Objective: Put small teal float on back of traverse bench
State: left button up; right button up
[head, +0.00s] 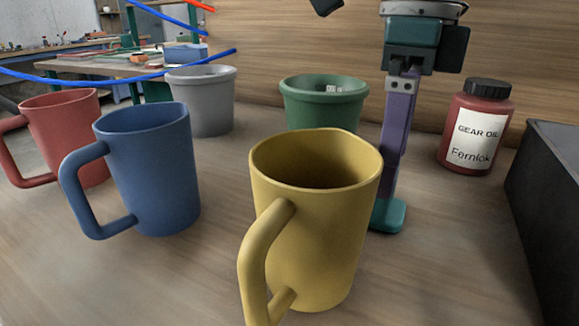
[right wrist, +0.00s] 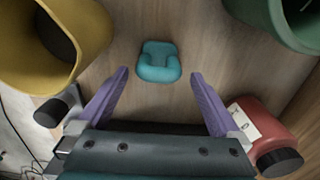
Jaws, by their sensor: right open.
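The small teal float (head: 388,216) lies on the wooden bench (head: 215,275), just behind and right of the yellow mug. The mug may hide part of it in the head view. My right gripper (head: 392,180) points down over it with its purple fingers. In the right wrist view, the fingers of my right gripper (right wrist: 160,73) are wide apart, and the float (right wrist: 158,68) shows between and just beyond their tips, untouched. The gripper is open and empty. My left gripper is not in view.
The yellow mug (head: 315,220) stands close to the float's left. A red gear oil bottle (head: 475,130) and black bin (head: 555,190) are right. Bare bench lies front right.

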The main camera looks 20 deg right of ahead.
aim_at(387, 216)
jog(key=f, duration=0.5)
jog(key=shift+a, duration=0.2)
jog(key=shift+r, duration=0.1)
jog(key=c, duration=1.5)
